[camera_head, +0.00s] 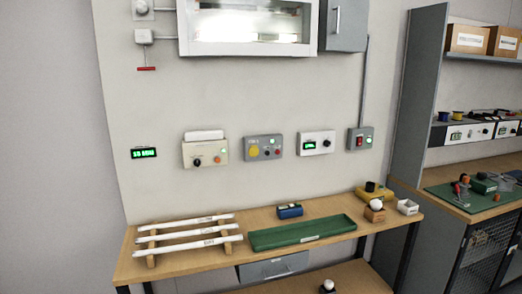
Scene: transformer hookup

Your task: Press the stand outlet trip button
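Several control boxes hang in a row on the light wall panel. The beige box (205,153) has a black knob, an orange knob and a lit green lamp. The grey box (262,147) right of it has a large yellow round control and small red ones. A white box (317,143) has a green display and a black knob. A grey box (360,139) at the right has a red switch and a green lamp. Labels are too small to read, so I cannot tell which control is the stand outlet trip button. My gripper is not in view.
A wooden bench (180,262) stands below the boxes. It carries a green tray (300,232), white rods (190,231) on wooden supports, a blue device (289,211) and small boxes. A glass-fronted cabinet (248,28) hangs above. Shelving and another bench stand at right.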

